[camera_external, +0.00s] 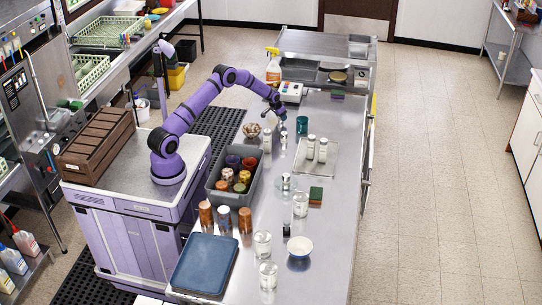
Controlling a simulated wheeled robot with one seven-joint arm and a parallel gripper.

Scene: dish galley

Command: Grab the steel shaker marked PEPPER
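My gripper (282,119) hangs above the steel counter's far half, left of a teal cup (301,125). It is too small to tell whether its fingers are open or shut. Below it stand two slim pale or silvery shaker-like items, one on the left (267,139) and one on the right (284,140). Two more shaker-like containers with grey tops, a left one (310,148) and a right one (322,150), stand upright on a light tray (326,169). No lettering is readable, so I cannot tell which is marked PEPPER.
A grey bin (234,199) of colored tins stands on the counter's left side. A white scale (290,92) stands beyond my gripper.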

